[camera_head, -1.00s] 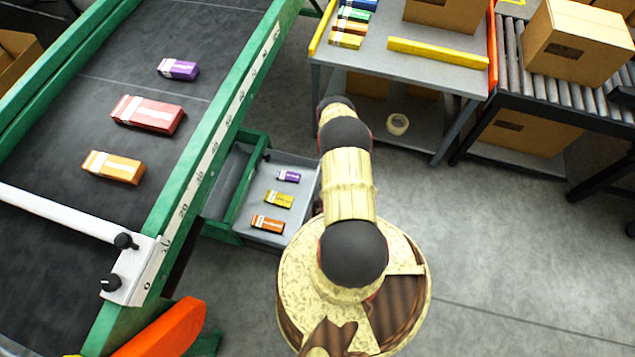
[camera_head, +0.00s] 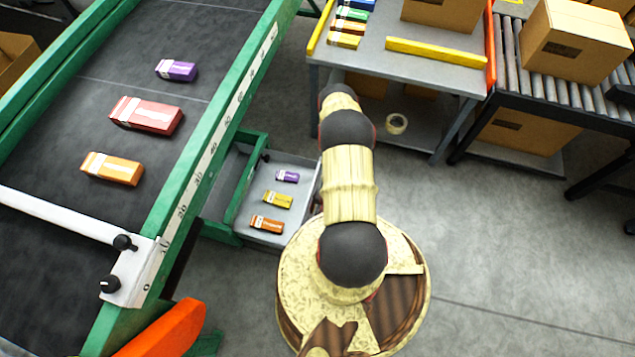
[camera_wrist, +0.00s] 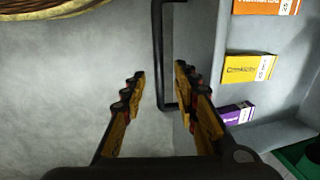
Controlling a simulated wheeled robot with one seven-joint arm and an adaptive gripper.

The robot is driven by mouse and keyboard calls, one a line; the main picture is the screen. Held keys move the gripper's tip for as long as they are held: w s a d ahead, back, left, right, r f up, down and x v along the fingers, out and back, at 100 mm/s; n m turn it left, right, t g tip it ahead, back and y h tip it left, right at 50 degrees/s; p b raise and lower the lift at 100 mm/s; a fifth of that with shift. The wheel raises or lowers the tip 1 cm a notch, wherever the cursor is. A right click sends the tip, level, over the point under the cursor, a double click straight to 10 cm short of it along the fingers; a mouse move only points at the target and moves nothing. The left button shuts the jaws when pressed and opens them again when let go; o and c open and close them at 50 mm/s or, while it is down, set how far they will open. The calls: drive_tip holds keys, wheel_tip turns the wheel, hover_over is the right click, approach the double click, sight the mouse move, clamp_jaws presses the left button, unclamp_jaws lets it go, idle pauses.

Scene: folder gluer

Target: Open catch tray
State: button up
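The catch tray (camera_head: 284,159) is a grey drawer that sticks out from the green frame beneath the conveyor's side. Small purple, yellow and orange cartons lie in it. The wrist view shows the tray's grey side wall (camera_wrist: 208,65) and its black bar handle (camera_wrist: 158,50). My gripper (camera_wrist: 159,72) is open, with one finger on each side of the handle and visible gaps at the fingertips. In the head view my arm hides the gripper, the handle and the tray's right end.
The conveyor (camera_head: 60,130) with cartons on it stands left. A grey table (camera_head: 400,60) and a roller stand with a cardboard box (camera_head: 575,40) are behind. A tape roll (camera_head: 396,124) lies on the table's lower shelf. The floor (camera_head: 500,240) at right is clear.

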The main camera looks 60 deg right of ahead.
wheel_tip(320, 180, up, 8)
drive_tip(key=s, duration=0.1)
drive_tip(key=shift+s+d, duration=0.2)
drive_tip(key=shift+d, duration=0.05)
drive_tip(key=shift+f, duration=0.1)
idle(0.4)
